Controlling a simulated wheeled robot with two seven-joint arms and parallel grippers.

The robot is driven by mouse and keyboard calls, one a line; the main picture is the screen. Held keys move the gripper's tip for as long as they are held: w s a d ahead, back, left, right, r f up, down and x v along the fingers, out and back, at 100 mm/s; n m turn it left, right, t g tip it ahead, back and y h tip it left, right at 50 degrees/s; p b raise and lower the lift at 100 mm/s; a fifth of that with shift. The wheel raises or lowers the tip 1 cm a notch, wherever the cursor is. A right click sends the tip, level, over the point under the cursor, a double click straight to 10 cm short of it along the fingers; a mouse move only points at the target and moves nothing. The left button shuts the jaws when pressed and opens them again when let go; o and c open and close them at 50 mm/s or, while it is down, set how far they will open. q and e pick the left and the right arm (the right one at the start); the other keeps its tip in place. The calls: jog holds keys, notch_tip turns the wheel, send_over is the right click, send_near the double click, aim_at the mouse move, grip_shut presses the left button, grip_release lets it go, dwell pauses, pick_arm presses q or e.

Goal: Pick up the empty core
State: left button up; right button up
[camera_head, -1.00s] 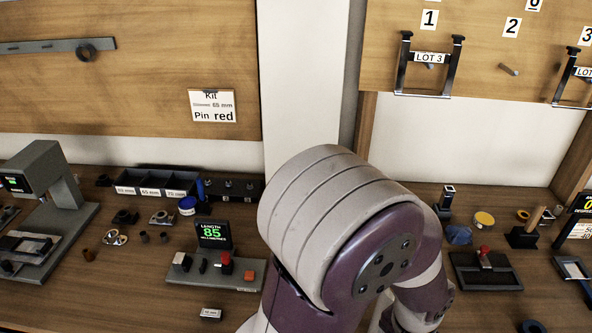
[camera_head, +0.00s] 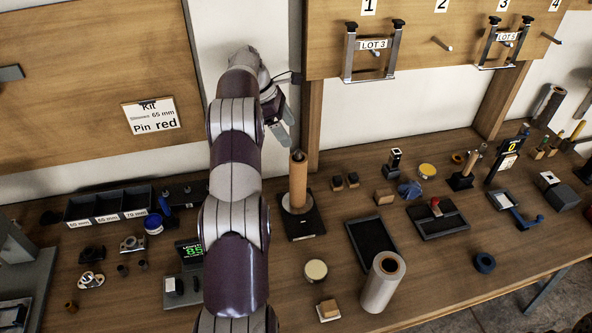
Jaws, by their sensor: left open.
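A bare brown cardboard core (camera_head: 298,182) stands upright on a post with a black square base (camera_head: 306,225), at the middle of the bench. The post tip shows at its top. My left gripper (camera_head: 282,128) is open and empty. It hangs above and slightly left of the core, fingers pointing down, apart from it. A white roll (camera_head: 380,285) with a brown core inside stands upright further forward and right. My right gripper is not in view.
A black tray (camera_head: 366,242) lies behind the white roll, with a round tin (camera_head: 316,270) left of it.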

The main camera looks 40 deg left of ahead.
aim_at(298, 160)
pick_arm(q)
jog(key=shift+m+g+y, duration=0.3)
jog(key=shift+g, duration=0.1)
jog(key=p+x, duration=0.1)
jog(key=x, duration=0.3)
jog(key=p+x, duration=0.2)
jog(key=x, duration=0.2)
jog(key=a+p+x, duration=0.1)
jog(key=p+x, duration=0.1)
jog(key=x, duration=0.2)
jog(key=shift+s+f, duration=0.2)
jog(key=shift+s, duration=0.05)
jog(key=shift+w+d+f, duration=0.1)
jog(key=shift+w+f, duration=0.05)
jog(key=shift+f, duration=0.15)
jog(key=c, duration=1.1)
jog(key=shift+c, duration=1.2)
jog(key=shift+r, duration=0.15)
